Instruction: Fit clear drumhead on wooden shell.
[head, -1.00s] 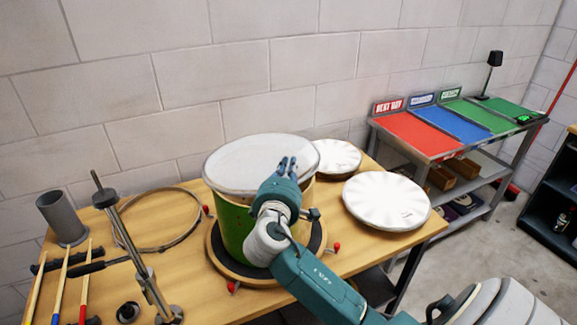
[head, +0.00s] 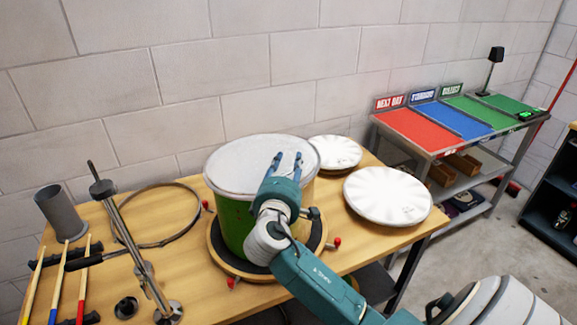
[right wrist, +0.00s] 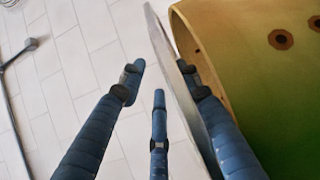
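The wooden shell (head: 235,226), green on the outside, stands upright on a round dark-topped turntable (head: 218,258) on the bench. A pale grey drumhead (head: 235,165) lies over its top and looks nearly level; full seating cannot be told. In the right wrist view the drumhead (right wrist: 172,72) shows edge-on beside the rim of the shell (right wrist: 255,60). My right gripper (head: 286,162) is at the drumhead's near right edge with its fingers spread. One finger is on the shell side of the drumhead, and two stand apart from its outer face. My left gripper is not in view.
Two white drumheads (head: 387,196) (head: 335,152) lie on the bench at right. A shelf with coloured mats (head: 425,130) stands beyond. Red-knobbed clamps (head: 233,283) ring the shell.

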